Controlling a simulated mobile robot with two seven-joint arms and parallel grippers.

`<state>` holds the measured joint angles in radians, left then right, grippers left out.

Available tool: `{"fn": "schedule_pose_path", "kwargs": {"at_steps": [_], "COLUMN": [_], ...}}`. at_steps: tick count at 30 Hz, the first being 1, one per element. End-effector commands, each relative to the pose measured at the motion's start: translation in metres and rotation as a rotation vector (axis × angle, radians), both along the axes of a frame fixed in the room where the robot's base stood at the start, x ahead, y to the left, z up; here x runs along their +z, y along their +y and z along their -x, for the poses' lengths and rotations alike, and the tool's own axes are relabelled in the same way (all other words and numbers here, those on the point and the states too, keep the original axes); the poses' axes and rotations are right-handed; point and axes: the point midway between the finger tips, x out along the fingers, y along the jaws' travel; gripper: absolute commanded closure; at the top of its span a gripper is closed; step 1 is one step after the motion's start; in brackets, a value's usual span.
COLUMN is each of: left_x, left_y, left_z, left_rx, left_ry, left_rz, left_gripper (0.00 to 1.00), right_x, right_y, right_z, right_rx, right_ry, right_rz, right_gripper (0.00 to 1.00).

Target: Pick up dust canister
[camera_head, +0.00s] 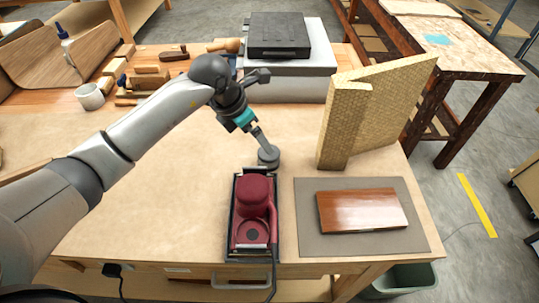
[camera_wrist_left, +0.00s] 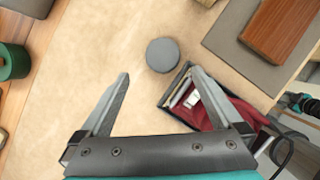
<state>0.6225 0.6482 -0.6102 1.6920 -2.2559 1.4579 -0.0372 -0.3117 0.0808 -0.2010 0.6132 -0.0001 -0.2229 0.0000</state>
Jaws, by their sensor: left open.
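A small dark grey round canister (camera_head: 268,158), which I take to be the dust canister, stands on the workbench just behind the maroon sander (camera_head: 252,215). The canister (camera_wrist_left: 162,55) shows from above as a plain grey disc in the left wrist view. My left gripper (camera_head: 260,137) is just above and behind it, pointing down. In the left wrist view its jaws (camera_wrist_left: 160,73) are open and empty, with the canister lying beyond the fingertips and roughly centred between them. The sander lies in a dark tray, beside the right finger.
A grey mat (camera_head: 415,240) with a glossy wooden panel (camera_head: 362,210) lies to the right. An upright tan angled block (camera_head: 370,110) stands behind it. A grey box (camera_head: 290,65) with a black slab (camera_head: 278,35) is at the back. The bench left of the canister is bare.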

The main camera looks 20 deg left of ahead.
Motion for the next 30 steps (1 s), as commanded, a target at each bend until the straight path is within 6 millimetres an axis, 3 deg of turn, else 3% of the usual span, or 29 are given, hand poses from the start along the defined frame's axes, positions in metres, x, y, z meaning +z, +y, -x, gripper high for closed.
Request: {"fn": "schedule_pose_path", "kwargs": {"at_steps": [3, 14, 21, 30], "left_x": [-0.023, -0.049, -0.08, -0.089], "left_y": [-0.006, -0.014, -0.024, -0.025], "left_z": [-0.007, -0.015, -0.023, -0.027], "left_rx": [0.0, -0.001, 0.001, -0.001], "left_ry": [0.003, 0.002, 0.0, -0.003], "left_rz": [0.002, 0.003, 0.003, 0.001], "left_gripper": [0.0, 0.0, 0.0, 0.0], "right_x": [-0.002, -0.002, -0.005, -0.006], "right_y": [0.0, 0.001, 0.001, 0.001], "right_z": [0.0, -0.017, -0.017, -0.016], "right_rx": [0.0, -0.001, -0.001, -0.002], "right_ry": [0.001, -0.028, -0.028, -0.026], "right_rz": [0.0, -0.003, -0.003, -0.003], "right_gripper": [0.5, 0.5, 0.5, 0.5]}}
